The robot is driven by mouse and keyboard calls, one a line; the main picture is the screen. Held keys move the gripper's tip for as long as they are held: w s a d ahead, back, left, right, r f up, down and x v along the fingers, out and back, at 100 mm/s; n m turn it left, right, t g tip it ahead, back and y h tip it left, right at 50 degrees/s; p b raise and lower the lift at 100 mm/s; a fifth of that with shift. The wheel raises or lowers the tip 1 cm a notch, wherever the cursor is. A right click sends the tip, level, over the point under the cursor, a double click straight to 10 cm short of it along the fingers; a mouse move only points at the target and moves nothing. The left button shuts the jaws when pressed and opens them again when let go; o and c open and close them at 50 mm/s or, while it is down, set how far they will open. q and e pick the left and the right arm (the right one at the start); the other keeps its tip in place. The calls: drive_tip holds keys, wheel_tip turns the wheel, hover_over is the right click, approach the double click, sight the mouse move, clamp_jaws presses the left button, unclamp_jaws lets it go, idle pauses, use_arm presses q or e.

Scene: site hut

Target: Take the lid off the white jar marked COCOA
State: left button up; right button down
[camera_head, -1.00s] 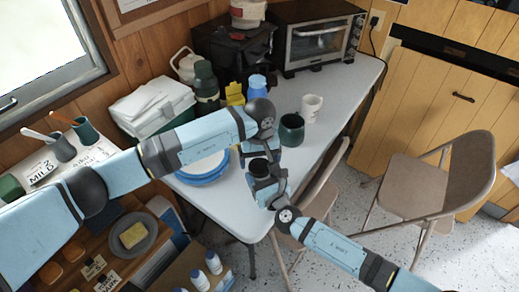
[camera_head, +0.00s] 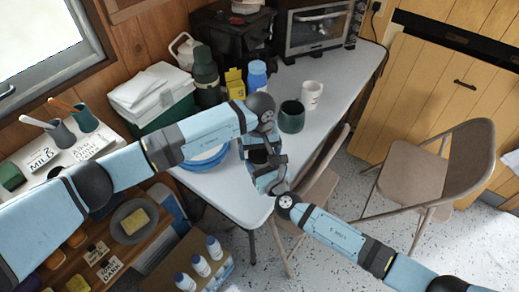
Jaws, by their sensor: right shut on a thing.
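No marking COCOA is readable in this view, so I cannot tell which thing is the jar. A pale round container (camera_head: 246,7) is on the black case at the back, cut by the top edge. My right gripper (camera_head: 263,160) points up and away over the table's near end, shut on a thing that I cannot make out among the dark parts. My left arm bends down to the same spot. My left gripper (camera_head: 260,142) is close to or touching the right one, and its fingers are hidden.
Folding chairs (camera_head: 440,170) stand right. White bottles (camera_head: 201,266) stand low in front.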

use_arm(q)
drive_tip(key=shift+r, duration=0.1)
drive_tip(key=shift+r, duration=2.2)
use_arm(e)
drive_tip(key=shift+c, duration=0.6)
unclamp_jaws()
